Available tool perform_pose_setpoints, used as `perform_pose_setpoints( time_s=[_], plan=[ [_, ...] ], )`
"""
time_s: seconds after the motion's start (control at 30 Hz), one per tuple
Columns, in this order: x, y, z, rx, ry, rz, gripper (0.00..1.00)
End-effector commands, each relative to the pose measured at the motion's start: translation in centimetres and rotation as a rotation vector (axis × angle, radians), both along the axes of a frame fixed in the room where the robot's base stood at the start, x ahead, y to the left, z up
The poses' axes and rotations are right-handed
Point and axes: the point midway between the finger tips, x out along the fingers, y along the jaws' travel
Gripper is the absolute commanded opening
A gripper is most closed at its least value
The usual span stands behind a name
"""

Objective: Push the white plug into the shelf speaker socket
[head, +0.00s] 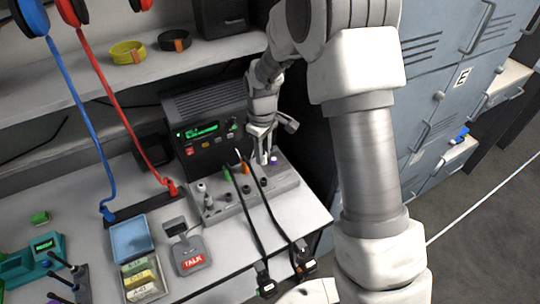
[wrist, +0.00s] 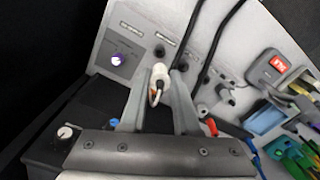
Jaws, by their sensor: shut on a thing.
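My gripper (head: 262,152) points down over the back right part of the grey socket panel (head: 283,181). In the wrist view my gripper (wrist: 159,84) is shut on the white plug (wrist: 160,72), which sits between the fingertips with a short pale cord looping below it. The plug's tip is near a dark socket (wrist: 159,50) in the panel. I cannot tell whether the tip touches or has entered it. The labels beside the sockets are too small to read, so I cannot tell which is the shelf speaker socket. A purple-ringed socket (wrist: 117,59) lies to the left.
A black radio (head: 208,128) with a green display stands behind the panel. A TALK unit (head: 190,255) and a blue tray (head: 131,240) stand left. Grey lockers (head: 440,75) are at right.

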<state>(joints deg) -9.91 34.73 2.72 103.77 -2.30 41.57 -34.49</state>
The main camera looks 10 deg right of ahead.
Motion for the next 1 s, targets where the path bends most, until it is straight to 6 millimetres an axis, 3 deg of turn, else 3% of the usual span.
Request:
perform_pose_setpoints(
  time_s=[0.27, 0.8, 1.0],
  plan=[
    [0.3, 0.1, -1.1, -0.001, -0.001, 0.0, 0.0],
    [0.2, 0.1, -5.9, -0.001, -0.001, 0.0, 0.0],
    [0.2, 0.1, -6.3, -0.001, -0.001, 0.0, 0.0]
  ],
)
